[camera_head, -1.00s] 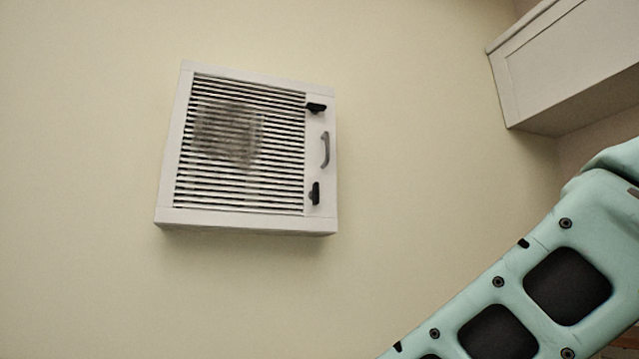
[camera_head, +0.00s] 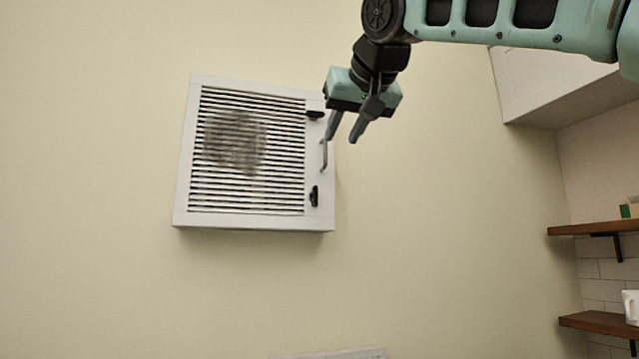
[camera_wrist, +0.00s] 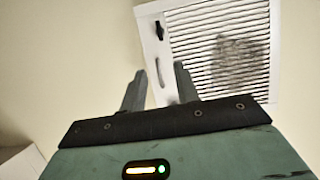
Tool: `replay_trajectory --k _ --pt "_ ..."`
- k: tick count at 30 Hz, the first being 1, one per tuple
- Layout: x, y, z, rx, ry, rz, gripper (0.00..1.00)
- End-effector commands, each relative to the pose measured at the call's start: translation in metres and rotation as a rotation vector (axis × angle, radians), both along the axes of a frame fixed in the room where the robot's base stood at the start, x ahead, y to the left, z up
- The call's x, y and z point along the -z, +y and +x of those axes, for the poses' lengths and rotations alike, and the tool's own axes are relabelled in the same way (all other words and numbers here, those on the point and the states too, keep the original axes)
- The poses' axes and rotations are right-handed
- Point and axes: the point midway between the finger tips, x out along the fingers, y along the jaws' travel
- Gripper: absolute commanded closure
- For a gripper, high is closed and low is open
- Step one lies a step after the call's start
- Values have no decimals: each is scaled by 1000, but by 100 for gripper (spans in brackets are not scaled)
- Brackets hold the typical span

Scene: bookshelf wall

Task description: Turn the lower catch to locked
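The lower catch (camera_head: 314,196) is a small black lever at the lower right of the white slatted vent door (camera_head: 318,218); it stands upright. The upper catch (camera_head: 315,115) is black and lies sideways. A grey pull handle (camera_head: 324,152) sits between them. My gripper (camera_head: 343,140) is in front of the door's right edge, beside the handle and above the lower catch. Its two fingers are apart with nothing between them. The wrist view shows the door turned over, with the upright lower catch (camera_wrist: 159,30) beyond the fingertips; the upper catch cannot be seen there.
A grey dusty patch (camera_head: 236,140) marks the slats. A white cabinet (camera_head: 560,90) hangs at the upper right. Wooden shelves (camera_head: 600,228) with a mug (camera_head: 631,306) are at the far right.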

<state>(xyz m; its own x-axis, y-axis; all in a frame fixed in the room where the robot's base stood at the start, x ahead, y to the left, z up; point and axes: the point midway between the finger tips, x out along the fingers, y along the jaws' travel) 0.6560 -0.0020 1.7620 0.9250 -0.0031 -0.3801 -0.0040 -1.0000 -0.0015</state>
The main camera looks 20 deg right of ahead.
Motion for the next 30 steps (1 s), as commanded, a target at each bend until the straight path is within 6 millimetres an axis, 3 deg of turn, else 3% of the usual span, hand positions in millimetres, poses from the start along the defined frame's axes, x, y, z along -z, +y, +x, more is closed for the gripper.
replay_trajectory --k 21,30 --pt "51 1 127 -2 6 -2 69" --pt "64 1 154 -3 3 -2 69"
